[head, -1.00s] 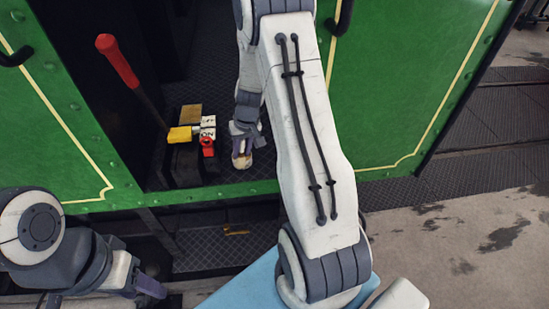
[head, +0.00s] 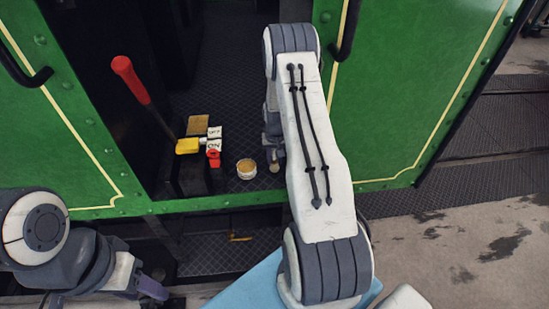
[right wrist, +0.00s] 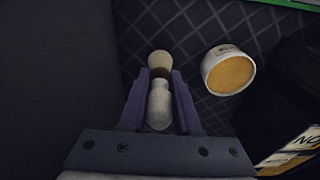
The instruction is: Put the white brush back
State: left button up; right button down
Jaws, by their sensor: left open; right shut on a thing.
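The white brush (right wrist: 159,103) is held between the fingers of my right gripper (right wrist: 160,100). Its pale tip points away from the gripper, over the dark patterned floor. In the head view the brush's end (head: 275,167) shows just below my right gripper (head: 272,145), to the right of a small white tub (head: 246,169). The brush is outside the tub; whether it touches the floor I cannot tell. My left gripper (head: 150,288) is open and empty at the lower left, outside the tram.
The tub (right wrist: 229,70) holds something yellow-orange. Left of it stand a red-handled lever (head: 130,78), a yellow block (head: 187,146) and a red piece (head: 213,157) with a label. Green tram walls (head: 400,110) flank the doorway. A light blue surface (head: 245,290) lies in front.

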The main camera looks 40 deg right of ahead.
jog(key=shift+f, duration=0.55)
jog(key=shift+f, duration=0.15)
jog(key=c, duration=0.6)
grip_release()
